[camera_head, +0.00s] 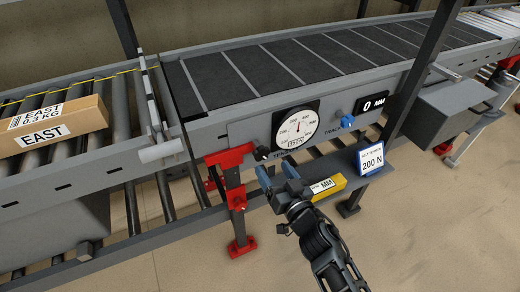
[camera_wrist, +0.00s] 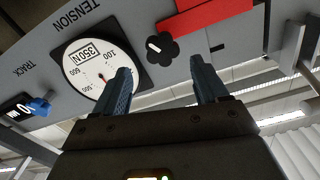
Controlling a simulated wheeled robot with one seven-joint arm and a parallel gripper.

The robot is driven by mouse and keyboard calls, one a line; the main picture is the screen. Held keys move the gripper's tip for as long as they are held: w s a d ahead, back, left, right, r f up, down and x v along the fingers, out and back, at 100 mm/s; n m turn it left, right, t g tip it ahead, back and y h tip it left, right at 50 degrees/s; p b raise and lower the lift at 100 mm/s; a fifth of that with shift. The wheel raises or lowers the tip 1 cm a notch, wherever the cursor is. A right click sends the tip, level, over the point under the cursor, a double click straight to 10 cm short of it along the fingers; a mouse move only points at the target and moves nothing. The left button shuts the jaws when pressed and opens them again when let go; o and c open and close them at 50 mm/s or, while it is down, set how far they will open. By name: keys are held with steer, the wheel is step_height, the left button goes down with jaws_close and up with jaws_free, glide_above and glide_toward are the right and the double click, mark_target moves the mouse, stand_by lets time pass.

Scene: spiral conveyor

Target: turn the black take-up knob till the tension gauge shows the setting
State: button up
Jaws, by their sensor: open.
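The black take-up knob (camera_head: 262,150) sits on the grey side panel, left of the round white tension gauge (camera_head: 297,127). In the wrist view the lobed knob (camera_wrist: 162,47) has a white mark, and the gauge (camera_wrist: 96,68) has a box that seems to read 350 N. The exact needle reading is unclear. A sign (camera_head: 372,160) on the shelf shows 200 N. My gripper (camera_head: 277,170) is open and empty, just below the knob in the head view. In the wrist view the knob shows beyond and between its fingertips (camera_wrist: 160,75), apart from them.
A blue knob (camera_head: 347,122) marked TRACK and a 0 MM display (camera_head: 374,104) lie right of the gauge. A red bracket (camera_head: 229,157) is close left of the knob. A yellow MM-labelled object (camera_head: 329,187) lies near my gripper. A carton (camera_head: 55,126) sits on the left rollers.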

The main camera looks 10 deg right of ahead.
mark_target(263, 155)
steer(key=shift+r+x, duration=0.2)
steer(key=shift+x, duration=0.7)
steer(key=b+x, duration=0.2)
steer(key=x, duration=0.5)
steer(key=shift+w+a, duration=0.2)
steer(key=c, duration=1)
steer(key=shift+o, duration=0.2)
